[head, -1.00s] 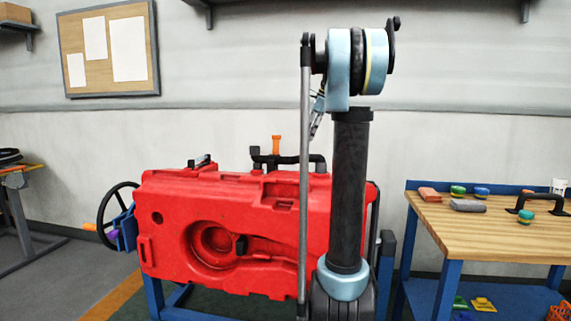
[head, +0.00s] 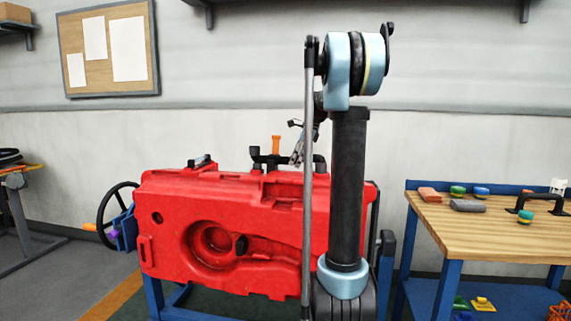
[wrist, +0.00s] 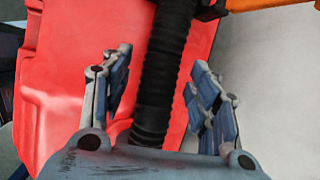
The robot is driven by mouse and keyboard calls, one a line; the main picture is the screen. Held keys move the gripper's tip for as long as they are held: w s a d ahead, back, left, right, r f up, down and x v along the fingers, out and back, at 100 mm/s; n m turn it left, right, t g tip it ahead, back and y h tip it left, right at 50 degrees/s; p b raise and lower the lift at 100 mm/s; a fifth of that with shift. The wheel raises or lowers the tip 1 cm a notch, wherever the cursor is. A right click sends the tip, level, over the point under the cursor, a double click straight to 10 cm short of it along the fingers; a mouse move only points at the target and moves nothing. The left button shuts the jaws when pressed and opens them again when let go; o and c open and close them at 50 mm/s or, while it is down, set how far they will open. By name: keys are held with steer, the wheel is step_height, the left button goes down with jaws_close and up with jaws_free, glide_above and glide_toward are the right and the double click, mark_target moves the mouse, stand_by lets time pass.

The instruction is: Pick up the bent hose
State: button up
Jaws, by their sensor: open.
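The bent hose (head: 268,160) is black and lies along the top of the red tank (head: 230,190). In the wrist view the ribbed hose (wrist: 168,60) runs lengthwise between my gripper's two fingers. My gripper (wrist: 160,66) is open, with one finger on each side of the hose and visible gaps beside it. In the head view my gripper (head: 297,157) is small, just above the tank's top near the hose's right part. My arm hides part of the tank and the area right of the hose.
An orange upright piece (head: 276,144) stands beside the hose. A black handwheel (head: 107,215) is left of the tank. A wooden workbench (head: 480,232) at right holds small blocks and a black curved handle (head: 540,197). A wall is behind.

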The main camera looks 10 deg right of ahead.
steer(key=shift+w+a+f, duration=0.1)
steer(key=shift+a+f, duration=0.1)
steer(key=shift+f, duration=0.35)
jaws_close()
steer(key=shift+r, duration=0.1)
